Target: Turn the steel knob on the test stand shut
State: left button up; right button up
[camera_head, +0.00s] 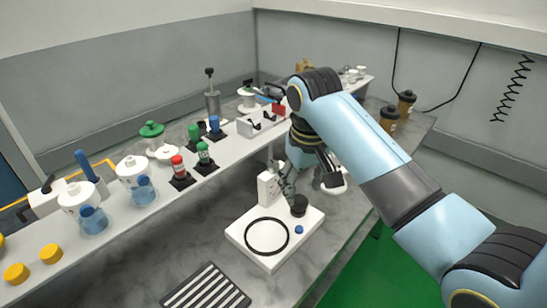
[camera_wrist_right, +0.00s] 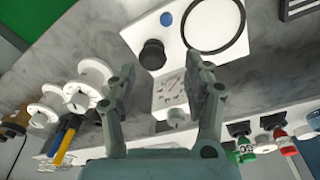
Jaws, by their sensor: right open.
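The test stand is a white plate (camera_head: 240,235) with an upright white block (camera_head: 268,187) at its back; both also show in the right wrist view, the plate (camera_wrist_right: 185,33) and the block (camera_wrist_right: 170,91). A small pale grey knob (camera_wrist_right: 177,115), likely the steel one, sits at the block's far end in the wrist view. My right gripper (camera_head: 311,186) is open and empty beside the block. In the wrist view its fingers (camera_wrist_right: 160,70) stand apart, with the block showing between them. Neither finger visibly touches the knob. My left gripper is not in view.
The plate carries a black ring (camera_head: 248,237), a black knob (camera_head: 299,206) and a blue button (camera_head: 299,230). A shelf behind holds green (camera_head: 203,153) and red (camera_head: 178,167) bottles and jars (camera_head: 133,180). A striped mat (camera_head: 207,290) lies in front. Marble counter left of the plate is clear.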

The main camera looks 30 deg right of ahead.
jog(key=m+g, duration=0.1)
send_near(273, 163)
jog(key=shift+y, duration=0.3)
jog(key=f, duration=0.6)
jog(key=f+p, duration=0.1)
jog(key=f, duration=0.2)
jog(key=shift+d+f, duration=0.1)
jog(key=shift+d, duration=0.15)
grip_shut()
